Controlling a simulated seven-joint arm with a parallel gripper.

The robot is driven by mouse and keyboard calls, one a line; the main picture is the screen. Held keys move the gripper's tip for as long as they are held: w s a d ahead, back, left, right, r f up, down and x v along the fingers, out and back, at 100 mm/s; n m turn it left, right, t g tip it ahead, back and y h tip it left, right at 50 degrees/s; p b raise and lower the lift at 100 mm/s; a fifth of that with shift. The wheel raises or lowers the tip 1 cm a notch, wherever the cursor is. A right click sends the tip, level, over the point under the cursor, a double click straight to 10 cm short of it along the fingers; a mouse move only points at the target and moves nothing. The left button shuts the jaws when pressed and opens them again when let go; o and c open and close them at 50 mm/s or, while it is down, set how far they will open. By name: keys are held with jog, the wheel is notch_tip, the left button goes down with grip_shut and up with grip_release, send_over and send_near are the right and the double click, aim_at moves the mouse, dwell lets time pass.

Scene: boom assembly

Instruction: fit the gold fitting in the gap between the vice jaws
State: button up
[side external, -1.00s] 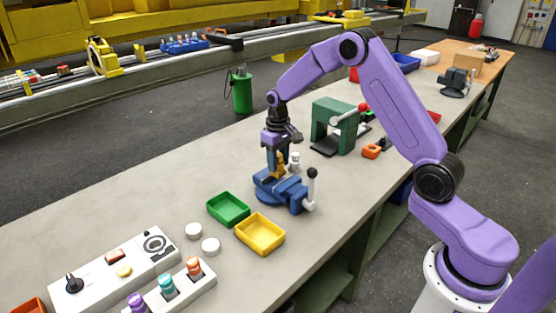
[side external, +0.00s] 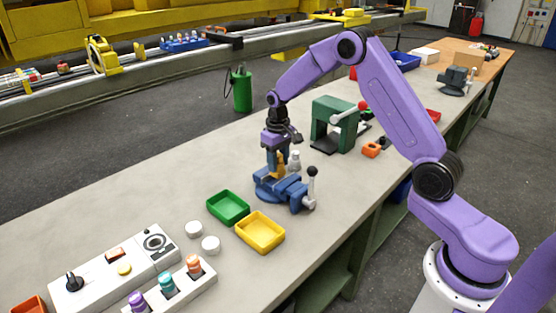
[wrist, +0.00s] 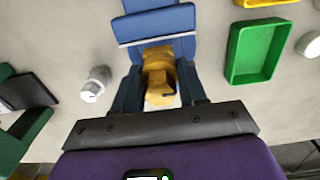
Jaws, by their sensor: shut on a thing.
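The gold fitting (wrist: 158,80) is held between the two fingers of my gripper (wrist: 160,95) in the wrist view. In the side view the gold fitting (side external: 278,161) shows below my gripper (side external: 275,158), close against the blue vice (side external: 296,191). In the wrist view a blue vice jaw (wrist: 157,25) lies just beyond the fitting, whose far end meets or overlaps its near edge. The fitting's lower end and the jaw gap are hidden, so I cannot tell whether it is inside the gap.
A white-grey fitting (side external: 294,160) stands behind the vice. A green tray (side external: 228,207) and a yellow tray (side external: 260,233) sit in front. A green press (side external: 334,125) stands behind to the right.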

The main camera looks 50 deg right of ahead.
jog(key=shift+f, duration=1.15)
dwell(0.4)
jog(key=o, duration=1.1)
jog(key=shift+r, duration=3.55)
